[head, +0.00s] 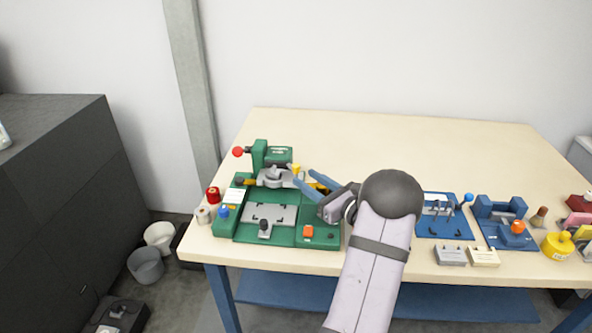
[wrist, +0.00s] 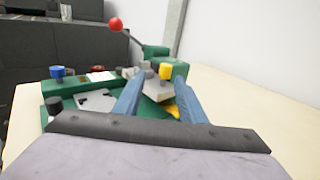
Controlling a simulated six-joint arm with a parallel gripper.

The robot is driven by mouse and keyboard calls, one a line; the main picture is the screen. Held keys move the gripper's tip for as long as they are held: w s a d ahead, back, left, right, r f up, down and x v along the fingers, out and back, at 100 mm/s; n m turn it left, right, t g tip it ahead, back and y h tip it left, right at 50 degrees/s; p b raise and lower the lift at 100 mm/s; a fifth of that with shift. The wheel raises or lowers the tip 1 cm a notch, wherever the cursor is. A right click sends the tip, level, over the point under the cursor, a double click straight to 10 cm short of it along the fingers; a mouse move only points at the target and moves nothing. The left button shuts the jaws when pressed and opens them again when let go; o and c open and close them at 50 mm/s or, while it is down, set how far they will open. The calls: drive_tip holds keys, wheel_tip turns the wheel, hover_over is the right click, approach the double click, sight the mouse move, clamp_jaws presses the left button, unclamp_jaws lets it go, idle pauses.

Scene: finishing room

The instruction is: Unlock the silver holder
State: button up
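The silver holder (head: 273,178) is a grey metal piece on the back part of the green machine (head: 222,226), beneath its upright. It also shows in the wrist view (wrist: 156,93), between and beyond my fingers. A yellow knob (head: 295,168) stands at its right side; in the wrist view the knob (wrist: 165,71) is just past the fingertips. My gripper (head: 306,178) has two blue fingers, spread apart with nothing held between them. It reaches in from the right at the holder's right end. I cannot tell whether a finger touches the knob or the holder.
A red-ball lever (head: 238,152) sticks out at the machine's upper left. A grey plate (head: 270,214), black knob (head: 264,225), blue knob (head: 223,212) and orange knob (head: 308,231) are on the front. Blue fixtures (head: 444,228) stand to the right. The table's back (head: 400,135) is clear.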

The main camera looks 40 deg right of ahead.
sight(298, 170)
drive_tip(key=shift+h, duration=0.3)
drive_tip(key=shift+w+d+p, duration=0.2)
drive_tip(key=shift+w+p, duration=0.3)
drive_tip(key=shift+w, duration=1.3)
drive_tip(key=shift+w+d+p, duration=0.15)
drive_tip(key=shift+w+p, duration=0.35)
drive_tip(key=shift+w, duration=1.3)
clamp_jaws()
